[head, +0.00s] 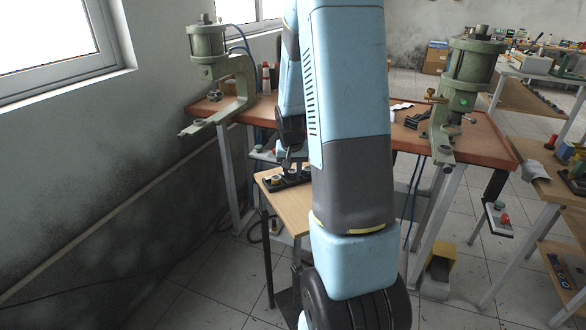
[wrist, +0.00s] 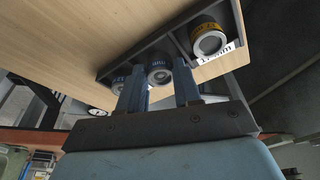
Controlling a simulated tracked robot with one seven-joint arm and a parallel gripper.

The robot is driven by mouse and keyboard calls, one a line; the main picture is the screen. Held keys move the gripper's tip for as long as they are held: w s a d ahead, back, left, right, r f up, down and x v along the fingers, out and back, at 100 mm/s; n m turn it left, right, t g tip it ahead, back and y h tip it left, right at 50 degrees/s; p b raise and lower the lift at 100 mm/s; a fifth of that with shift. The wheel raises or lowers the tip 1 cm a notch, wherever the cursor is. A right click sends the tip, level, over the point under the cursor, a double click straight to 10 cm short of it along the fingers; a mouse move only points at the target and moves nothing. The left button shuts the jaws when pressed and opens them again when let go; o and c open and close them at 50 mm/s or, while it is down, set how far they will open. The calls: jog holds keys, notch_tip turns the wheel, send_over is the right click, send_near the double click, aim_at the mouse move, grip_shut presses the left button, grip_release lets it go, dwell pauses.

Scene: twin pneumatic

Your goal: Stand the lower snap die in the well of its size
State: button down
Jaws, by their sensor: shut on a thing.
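My gripper (wrist: 161,70) is shut on a round metal die with a blue band (wrist: 159,74), which shows between its two fingers. The held die is at the dark die tray (wrist: 135,66); I cannot tell whether it is in a well or just above one. A yellow-banded die (wrist: 208,40) stands in the tray's right end, beside a white size label. In the head view my gripper (head: 287,162) is low over the tray (head: 296,180), and the die is too small to make out.
The tray lies on a small wooden side table (head: 275,208). Behind it is a bench (head: 262,110) with a green pneumatic press (head: 212,62) at left and another (head: 463,88) at right. My arm hides the bench's middle. Bare wood (wrist: 85,35) shows beside the tray.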

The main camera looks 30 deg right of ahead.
jog(key=shift+f, duration=0.3)
jog(key=c, duration=0.7)
grip_release()
jog(key=shift+r, duration=0.1)
jog(key=v, duration=1.3)
jog(key=shift+r, duration=0.2)
